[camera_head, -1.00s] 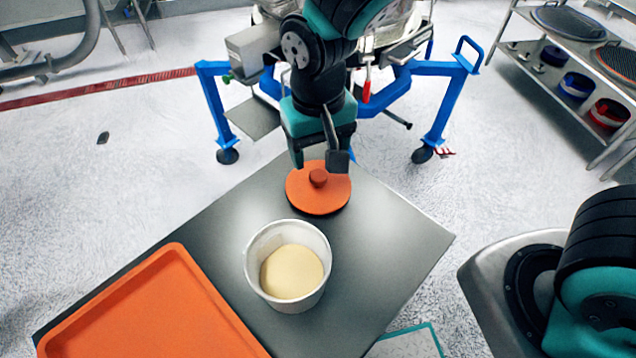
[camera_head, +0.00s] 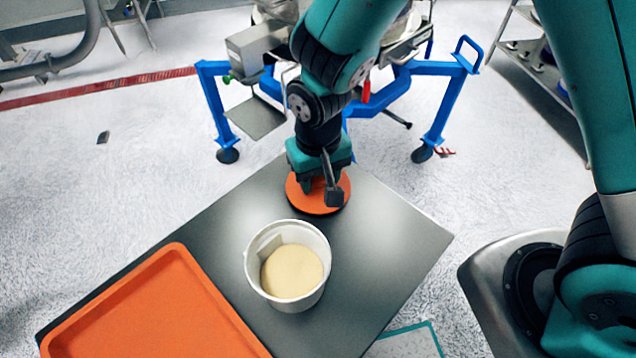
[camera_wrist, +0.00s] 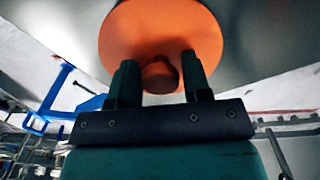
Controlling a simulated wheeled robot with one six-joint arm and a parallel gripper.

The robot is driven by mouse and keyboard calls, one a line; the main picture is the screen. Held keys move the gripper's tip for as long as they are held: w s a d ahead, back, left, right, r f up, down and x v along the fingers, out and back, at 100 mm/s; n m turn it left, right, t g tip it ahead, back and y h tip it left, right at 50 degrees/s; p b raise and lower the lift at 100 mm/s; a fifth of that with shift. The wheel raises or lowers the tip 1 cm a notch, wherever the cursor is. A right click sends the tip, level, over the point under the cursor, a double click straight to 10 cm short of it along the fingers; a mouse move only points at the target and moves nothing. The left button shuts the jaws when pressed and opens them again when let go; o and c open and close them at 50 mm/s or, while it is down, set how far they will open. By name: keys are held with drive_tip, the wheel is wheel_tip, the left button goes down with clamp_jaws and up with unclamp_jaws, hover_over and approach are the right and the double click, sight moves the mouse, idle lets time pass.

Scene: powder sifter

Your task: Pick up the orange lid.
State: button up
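The orange lid (camera_head: 322,204) is a flat disc with a round knob, lying on the grey table behind the white tub. My gripper (camera_head: 322,186) is down over the lid and hides its knob in the head view. In the wrist view the lid (camera_wrist: 160,30) fills the upper middle, and its knob (camera_wrist: 160,76) sits between the two fingers of my gripper (camera_wrist: 160,75). The fingers are open, with a small gap on each side of the knob.
The white tub (camera_head: 262,283) with pale powder stands in front of the lid. An orange tray (camera_head: 150,315) lies at the front left of the grey table (camera_head: 395,240). A blue-legged frame (camera_head: 445,110) stands behind the table. The table's right part is clear.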

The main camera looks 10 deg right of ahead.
drive_tip(key=c, duration=0.5)
drive_tip(key=shift+c, duration=0.2)
